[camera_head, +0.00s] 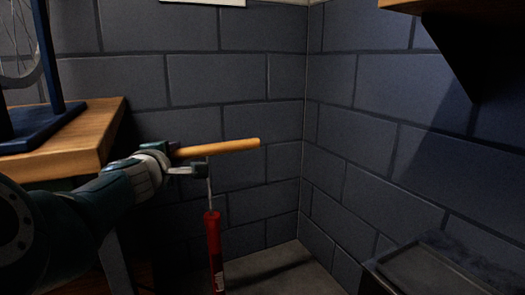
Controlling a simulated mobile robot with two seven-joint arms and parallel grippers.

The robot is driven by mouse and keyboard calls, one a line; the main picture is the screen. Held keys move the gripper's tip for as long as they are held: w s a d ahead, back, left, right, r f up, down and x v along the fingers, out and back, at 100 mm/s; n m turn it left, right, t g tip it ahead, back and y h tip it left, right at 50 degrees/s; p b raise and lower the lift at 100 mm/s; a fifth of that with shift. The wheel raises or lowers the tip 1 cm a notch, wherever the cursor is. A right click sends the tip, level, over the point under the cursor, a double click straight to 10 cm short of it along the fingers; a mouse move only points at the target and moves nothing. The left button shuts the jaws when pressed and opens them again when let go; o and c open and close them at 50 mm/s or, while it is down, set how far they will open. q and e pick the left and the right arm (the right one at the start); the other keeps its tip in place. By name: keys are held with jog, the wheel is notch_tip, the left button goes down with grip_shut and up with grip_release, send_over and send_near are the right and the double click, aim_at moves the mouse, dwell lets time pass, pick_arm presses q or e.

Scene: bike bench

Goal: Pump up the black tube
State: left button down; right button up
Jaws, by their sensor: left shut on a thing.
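A floor pump stands upright in the corner, with a red barrel (213,250), a thin metal rod (209,190) and an orange-brown crossbar handle (230,147). My left gripper (188,160) comes in from the left and is shut on the pump handle near its left part. The rod shows a stretch of bare metal between the handle and the barrel. The pump's foot is below the picture. The black tube is not in view. My right gripper is not in view.
A wooden bench (105,140) with a dark blue stand (45,115) and part of a spoked wheel (18,45) is at the left. A dark tray-like box (425,272) sits at the lower right. Grey block walls meet behind the pump.

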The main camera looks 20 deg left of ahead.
pick_arm(q)
jog(key=shift+r, duration=0.1)
notch_tip(320, 180, up, 19)
jog(key=p, duration=1.9)
jog(key=c, duration=0.6)
grip_release()
jog(key=p+v, duration=0.5)
jog(key=v, duration=0.5)
jog(key=shift+p, duration=0.35)
